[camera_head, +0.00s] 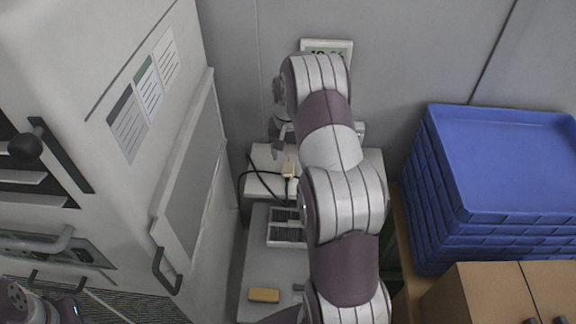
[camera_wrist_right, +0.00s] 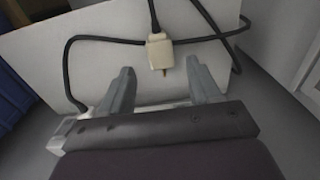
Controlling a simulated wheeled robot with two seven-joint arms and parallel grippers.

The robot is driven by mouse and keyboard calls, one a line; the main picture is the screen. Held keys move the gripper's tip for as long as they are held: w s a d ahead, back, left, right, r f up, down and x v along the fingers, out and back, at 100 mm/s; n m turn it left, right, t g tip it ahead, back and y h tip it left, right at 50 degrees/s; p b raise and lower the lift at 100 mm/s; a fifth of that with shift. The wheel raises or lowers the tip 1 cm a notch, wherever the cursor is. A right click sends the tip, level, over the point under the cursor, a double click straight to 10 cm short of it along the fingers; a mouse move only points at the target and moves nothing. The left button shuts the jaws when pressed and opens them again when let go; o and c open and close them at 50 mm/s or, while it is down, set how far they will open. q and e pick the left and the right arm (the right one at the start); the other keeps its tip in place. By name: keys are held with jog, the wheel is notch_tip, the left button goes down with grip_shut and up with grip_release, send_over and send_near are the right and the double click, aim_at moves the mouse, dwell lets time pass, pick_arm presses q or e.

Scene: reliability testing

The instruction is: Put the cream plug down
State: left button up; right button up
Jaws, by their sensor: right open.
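The cream plug (camera_head: 289,169) lies on the white raised surface (camera_head: 262,157) against the back wall, with a black cable running from it. In the right wrist view the plug (camera_wrist_right: 160,52) sits just beyond and between the fingertips, its prongs pointing toward the gripper. My right gripper (camera_wrist_right: 160,78) is open, with a clear gap between its fingers and nothing held. In the head view my right gripper (camera_head: 277,150) is near the plug, partly hidden by my right arm. My left gripper's fingers do not show.
A white tray with dark slots (camera_head: 287,240) and a yellow-brown block (camera_head: 264,295) lie on the lower bench. Blue crates (camera_head: 500,165) and a cardboard box (camera_head: 490,295) stand at right. A large grey cabinet (camera_head: 75,50) is at left. The black cable (camera_wrist_right: 72,70) loops beside the fingers.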

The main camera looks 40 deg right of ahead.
aim_at(288, 168)
notch_tip(288, 168, up, 7)
jog(key=p, duration=0.1)
jog(key=s+a+r+n, duration=0.2)
jog(key=s+a+n, duration=0.3)
jog(key=a, duration=0.8)
jog(key=s+a+f+n+t, duration=0.1)
jog(key=s+a+n, duration=0.2)
jog(key=s+a, duration=0.5)
jog(key=s, duration=0.4)
jog(key=shift+s+a+f, duration=0.15)
jog(key=shift+s+a, duration=0.2)
jog(key=shift+s, duration=0.05)
jog(key=shift+o, duration=0.5)
jog(key=shift+a, duration=0.1)
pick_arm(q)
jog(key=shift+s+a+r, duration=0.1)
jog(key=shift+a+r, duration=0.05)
pick_arm(e)
jog(key=shift+s+a, duration=0.1)
jog(key=shift+s, duration=0.1)
